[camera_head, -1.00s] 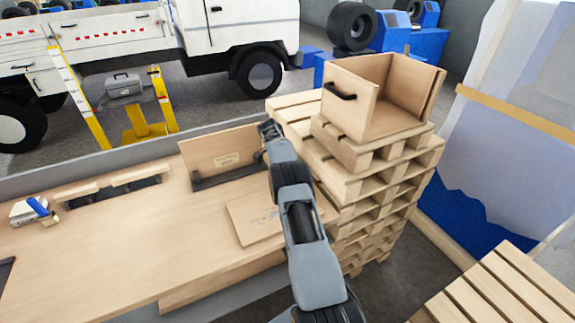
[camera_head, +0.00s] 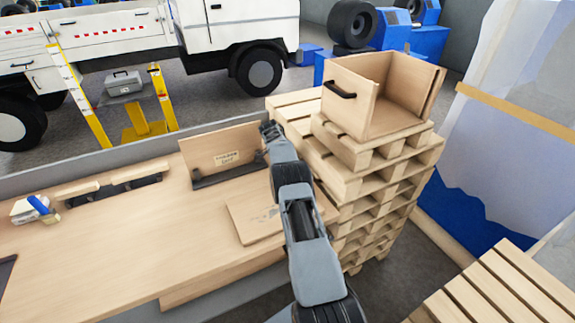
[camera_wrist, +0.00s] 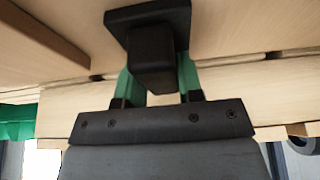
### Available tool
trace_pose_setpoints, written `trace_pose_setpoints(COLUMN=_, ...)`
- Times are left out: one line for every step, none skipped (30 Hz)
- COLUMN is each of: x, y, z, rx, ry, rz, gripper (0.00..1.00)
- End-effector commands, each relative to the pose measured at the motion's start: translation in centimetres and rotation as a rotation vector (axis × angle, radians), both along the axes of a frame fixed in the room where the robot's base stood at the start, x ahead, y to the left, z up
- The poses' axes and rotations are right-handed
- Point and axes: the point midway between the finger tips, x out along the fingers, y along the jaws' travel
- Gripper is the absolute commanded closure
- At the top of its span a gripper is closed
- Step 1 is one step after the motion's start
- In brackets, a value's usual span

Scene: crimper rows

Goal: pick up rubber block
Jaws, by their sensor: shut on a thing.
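The rubber block (camera_wrist: 152,58) is black, with a wide flat plate at its far end and a narrower square body. In the wrist view it sits between the two green fingers of my gripper (camera_wrist: 157,78), which are shut on its body. Wooden surfaces lie behind the block; I cannot tell whether it touches them. In the head view my gripper (camera_head: 270,131) is at the right end of the bench's upright board, beside the pallet stack. The block cannot be made out there.
The wooden bench (camera_head: 120,250) carries an upright board (camera_head: 222,148) and a flat board (camera_head: 252,218). A pallet stack (camera_head: 350,187) with an open wooden box (camera_head: 350,105) stands close on the right. A blue-handled item (camera_head: 38,205) lies far left. The bench's left middle is clear.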

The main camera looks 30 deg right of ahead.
Motion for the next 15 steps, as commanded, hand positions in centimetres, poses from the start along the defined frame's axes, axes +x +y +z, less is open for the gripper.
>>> trace_pose_setpoints(x=0.0, y=0.0, z=0.0, rx=0.000, ry=0.000, rz=0.000, gripper=0.94)
trace_pose_setpoints(x=0.0, y=0.0, z=0.1, rx=0.000, ry=-0.001, rz=-0.001, gripper=0.94)
trace_pose_setpoints(x=0.0, y=0.0, z=0.1, rx=0.000, ry=-0.001, rz=-0.001, gripper=0.94)
trace_pose_setpoints(x=0.0, y=0.0, z=0.1, rx=0.000, ry=-0.001, rz=0.000, gripper=0.94)
trace_pose_setpoints(x=0.0, y=0.0, z=0.1, rx=0.000, ry=-0.001, rz=0.000, gripper=0.94)
trace_pose_setpoints(x=0.0, y=0.0, z=0.1, rx=0.000, ry=-0.001, rz=0.000, gripper=0.94)
trace_pose_setpoints(x=0.0, y=0.0, z=0.1, rx=0.000, ry=-0.001, rz=-0.001, gripper=0.94)
trace_pose_setpoints(x=0.0, y=0.0, z=0.1, rx=0.000, ry=-0.001, rz=-0.001, gripper=0.94)
trace_pose_setpoints(x=0.0, y=0.0, z=0.2, rx=0.000, ry=-0.001, rz=-0.001, gripper=0.94)
trace_pose_setpoints(x=0.0, y=0.0, z=0.3, rx=0.000, ry=-0.001, rz=-0.001, gripper=0.94)
trace_pose_setpoints(x=0.0, y=0.0, z=0.4, rx=-0.001, ry=-0.002, rz=0.000, gripper=0.94)
trace_pose_setpoints(x=0.1, y=0.0, z=0.6, rx=-0.001, ry=-0.002, rz=0.000, gripper=0.94)
trace_pose_setpoints(x=0.1, y=0.0, z=0.8, rx=-0.001, ry=-0.003, rz=0.000, gripper=0.94)
trace_pose_setpoints(x=0.1, y=0.0, z=1.1, rx=-0.001, ry=-0.003, rz=0.000, gripper=0.94)
trace_pose_setpoints(x=0.1, y=0.0, z=1.5, rx=-0.001, ry=-0.003, rz=0.000, gripper=0.94)
